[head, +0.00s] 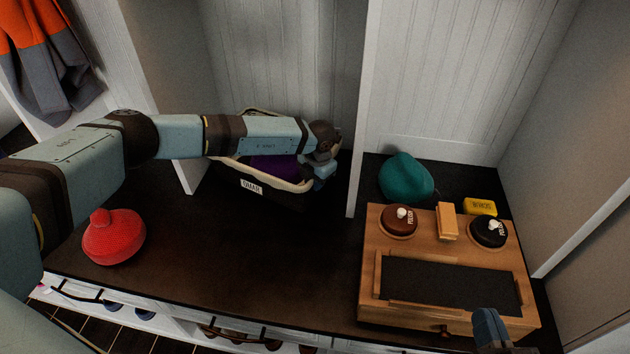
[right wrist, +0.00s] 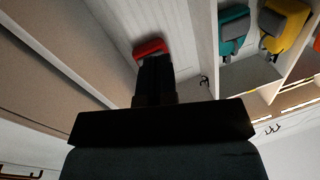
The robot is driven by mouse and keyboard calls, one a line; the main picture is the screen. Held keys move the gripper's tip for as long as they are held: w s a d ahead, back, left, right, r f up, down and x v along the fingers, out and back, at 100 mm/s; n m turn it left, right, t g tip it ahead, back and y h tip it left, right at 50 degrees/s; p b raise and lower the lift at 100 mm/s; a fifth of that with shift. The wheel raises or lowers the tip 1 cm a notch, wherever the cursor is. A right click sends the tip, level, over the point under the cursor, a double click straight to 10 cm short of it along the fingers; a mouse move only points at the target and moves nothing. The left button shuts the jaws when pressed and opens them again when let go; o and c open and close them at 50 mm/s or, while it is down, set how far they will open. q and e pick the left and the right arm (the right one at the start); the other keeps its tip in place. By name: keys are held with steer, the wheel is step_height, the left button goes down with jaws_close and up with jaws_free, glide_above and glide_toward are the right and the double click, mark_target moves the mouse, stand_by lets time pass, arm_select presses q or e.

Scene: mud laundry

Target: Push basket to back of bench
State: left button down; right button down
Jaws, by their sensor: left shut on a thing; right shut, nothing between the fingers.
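The dark basket (head: 285,198) has a cream rim, a name tag on its front and purple cloth inside. It stands on the dark bench top (head: 240,245) in the cubby left of the white divider, its back rim near the panelled back wall. My left arm reaches across over it. My left gripper (head: 324,172) is shut at the basket's right rim; its fingertips are partly hidden, but it appears to hold the rim. My right gripper (head: 490,330) is low at the front right, by the wooden box's front edge, shut and empty; its fingers (right wrist: 154,75) show in the right wrist view.
A red knitted hat (head: 113,238) lies left on the bench. Right of the white divider (head: 360,110) are a teal hat (head: 405,177), a yellow sponge-like block (head: 480,206) and a wooden shoe-polish box (head: 440,318). The bench front between hat and box is clear.

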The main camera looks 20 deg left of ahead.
arm_select(q)
steer(key=c, duration=0.9)
jaws_free()
arm_select(e)
steer(key=shift+a+f, duration=0.1)
steer(key=shift+f, duration=0.05)
arm_select(q)
step_height(320, 180, up, 14)
steer(key=d+p, duration=0.1)
steer(key=p, duration=0.2)
steer(key=shift+s+f, duration=0.15)
steer(key=shift+s, duration=0.05)
arm_select(e)
step_height(320, 180, down, 6)
steer(key=s+d+g+h, duration=0.1)
steer(key=d+g+h, duration=0.1)
steer(key=g, duration=0.1)
steer(key=shift+s+d, duration=0.15)
steer(key=shift+d, duration=0.25)
arm_select(q)
steer(key=shift+s+d+f, duration=0.1)
steer(key=shift+d, duration=0.05)
arm_select(e)
steer(key=shift+s, duration=0.1)
